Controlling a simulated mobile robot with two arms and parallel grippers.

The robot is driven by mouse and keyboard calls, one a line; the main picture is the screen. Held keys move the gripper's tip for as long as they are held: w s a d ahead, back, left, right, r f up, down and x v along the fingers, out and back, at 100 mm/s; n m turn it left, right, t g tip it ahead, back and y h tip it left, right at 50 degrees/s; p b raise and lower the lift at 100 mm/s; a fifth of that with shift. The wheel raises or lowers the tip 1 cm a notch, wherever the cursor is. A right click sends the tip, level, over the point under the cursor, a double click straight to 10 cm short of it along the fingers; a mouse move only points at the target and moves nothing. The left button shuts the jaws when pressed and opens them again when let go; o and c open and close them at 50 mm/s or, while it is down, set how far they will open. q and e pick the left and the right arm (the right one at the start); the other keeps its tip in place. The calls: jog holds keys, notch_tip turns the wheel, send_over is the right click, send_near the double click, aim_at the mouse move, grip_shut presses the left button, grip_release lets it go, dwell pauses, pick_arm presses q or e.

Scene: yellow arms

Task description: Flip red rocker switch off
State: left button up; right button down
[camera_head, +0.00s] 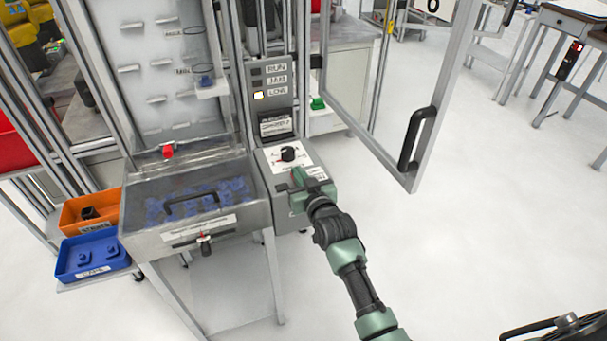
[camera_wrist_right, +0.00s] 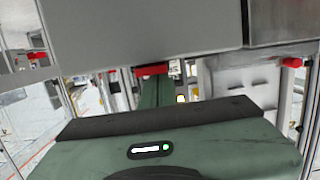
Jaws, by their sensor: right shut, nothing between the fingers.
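My right gripper (camera_head: 298,178) comes in from the lower right and is at the front of the grey control box, just below the black knob (camera_head: 288,154). Its green fingers are shut with nothing between them. In the head view the gripper covers part of the box front, and I cannot make out the red rocker switch there. In the right wrist view a red piece (camera_wrist_right: 152,70), possibly the rocker switch, shows close by the green fingers (camera_wrist_right: 150,92). I cannot tell whether they touch or how the switch is tilted. My left gripper is not in view.
A metal bin with a clear lid and black handle (camera_head: 194,202) stands left of the box. Orange (camera_head: 90,207) and blue (camera_head: 92,252) trays sit further left. An open framed door with a black handle (camera_head: 416,138) is to the right.

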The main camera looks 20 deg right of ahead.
notch_tip(320, 180, up, 4)
jog(key=p, duration=0.3)
jog(key=shift+r, duration=0.1)
jog(key=s+r+b, duration=0.2)
jog(key=s+r, duration=0.1)
jog(key=s, duration=0.6)
jog(key=shift+d, duration=0.15)
